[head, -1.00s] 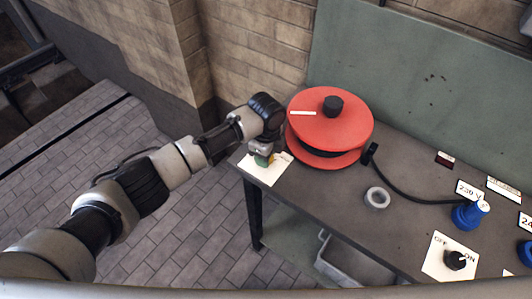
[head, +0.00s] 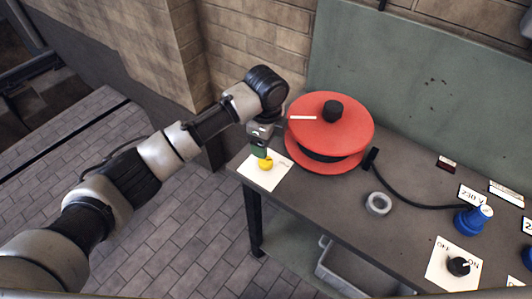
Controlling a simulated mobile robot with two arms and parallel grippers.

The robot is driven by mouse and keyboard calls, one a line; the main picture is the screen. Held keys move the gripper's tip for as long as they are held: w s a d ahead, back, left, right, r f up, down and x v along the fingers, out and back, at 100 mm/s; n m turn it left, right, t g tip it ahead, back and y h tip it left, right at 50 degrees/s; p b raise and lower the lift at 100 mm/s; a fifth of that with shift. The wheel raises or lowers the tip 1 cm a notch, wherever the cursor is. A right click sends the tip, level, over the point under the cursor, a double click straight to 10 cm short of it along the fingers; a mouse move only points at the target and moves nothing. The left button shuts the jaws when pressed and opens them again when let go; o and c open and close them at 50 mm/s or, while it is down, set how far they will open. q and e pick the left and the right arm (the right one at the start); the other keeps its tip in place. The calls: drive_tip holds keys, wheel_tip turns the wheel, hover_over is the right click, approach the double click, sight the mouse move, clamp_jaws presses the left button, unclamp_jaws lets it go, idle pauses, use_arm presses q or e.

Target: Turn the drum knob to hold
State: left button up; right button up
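A yellow knob (head: 266,164) sits on a white plate (head: 258,178) at the left end of the bench. The faint lettering on the plate is too small to read. My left gripper (head: 260,151), with green at its tip, points down just above and behind the knob and covers part of its far side. I cannot tell whether its fingers are open, or whether they touch the knob. Right behind the plate stands a red drum (head: 345,127) with a black hub (head: 333,109) and a white stripe on top. My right gripper is not in view.
A grey ring (head: 378,202) lies on the bench. A black cable runs from the drum to a blue plug (head: 473,219). A black OFF/ON knob (head: 458,266) is on a white plate at the front right. A grey bin (head: 345,272) is below. The brick wall is close behind.

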use_arm(q)
drive_tip(key=shift+r, duration=1.4)
